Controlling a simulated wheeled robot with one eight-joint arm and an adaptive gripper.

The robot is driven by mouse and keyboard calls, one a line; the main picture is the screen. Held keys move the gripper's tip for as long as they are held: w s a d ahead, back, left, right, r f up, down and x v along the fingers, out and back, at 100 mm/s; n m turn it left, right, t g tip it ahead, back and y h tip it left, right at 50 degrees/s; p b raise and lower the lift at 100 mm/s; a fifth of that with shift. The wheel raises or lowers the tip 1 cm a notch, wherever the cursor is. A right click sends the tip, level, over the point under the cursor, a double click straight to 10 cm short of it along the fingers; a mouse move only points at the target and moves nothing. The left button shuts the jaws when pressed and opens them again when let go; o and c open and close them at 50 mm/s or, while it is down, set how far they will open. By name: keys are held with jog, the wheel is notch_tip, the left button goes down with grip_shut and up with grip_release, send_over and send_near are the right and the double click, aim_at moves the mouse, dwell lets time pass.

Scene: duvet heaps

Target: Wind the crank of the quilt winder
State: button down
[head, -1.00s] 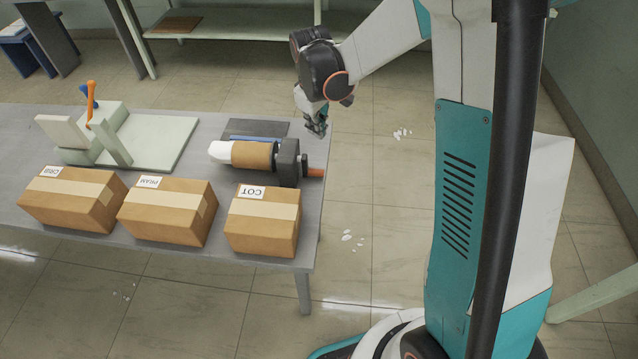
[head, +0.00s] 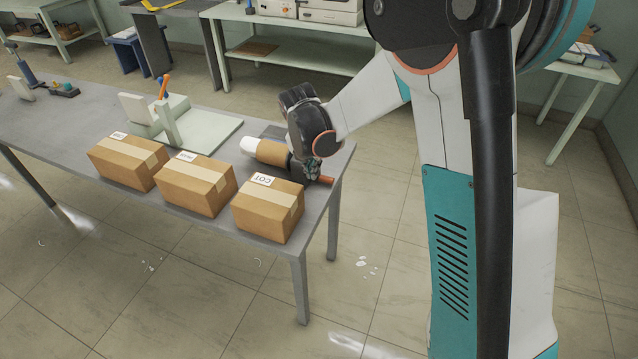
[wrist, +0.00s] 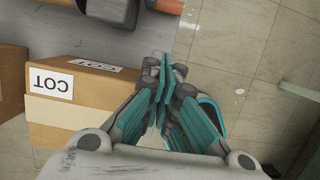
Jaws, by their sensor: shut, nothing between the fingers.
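A pale green device (head: 222,134) with a flat base, upright plates and an orange crank-like handle (head: 163,86) stands at the back of the table. A roller device (head: 271,152) with a white end, brown sleeve, dark block and orange grip (head: 325,180) lies near the table's right end. I cannot tell for certain which is the quilt winder. My gripper (head: 312,170) is shut and empty, over or beside the roller's dark block in the head view. In the wrist view the fingertips (wrist: 165,76) are together, apart from the dark block (wrist: 108,10) and orange grip (wrist: 165,6).
Three taped cardboard boxes line the table's front edge; the right one, labelled COT (head: 270,212), is close to my gripper. The grey table (head: 60,120) ends just right of the roller, with open tiled floor beyond. Benches (head: 290,40) stand behind.

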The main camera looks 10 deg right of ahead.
jog(key=b+x, duration=0.3)
jog(key=x, duration=0.7)
jog(key=shift+w+f+b, duration=0.15)
jog(key=shift+f+b, duration=0.1)
jog(key=shift+b, duration=0.05)
jog(key=shift+w+d+f+b, duration=0.4)
jog(key=shift+w+d, duration=0.3)
jog(key=shift+w, duration=0.2)
jog(key=shift+w+d+f, duration=0.25)
jog(key=shift+w+d, duration=0.1)
jog(key=shift+w, duration=0.1)
jog(key=shift+w+d+f+b, duration=0.3)
jog(key=shift+w, duration=0.15)
jog(key=shift+s, duration=0.1)
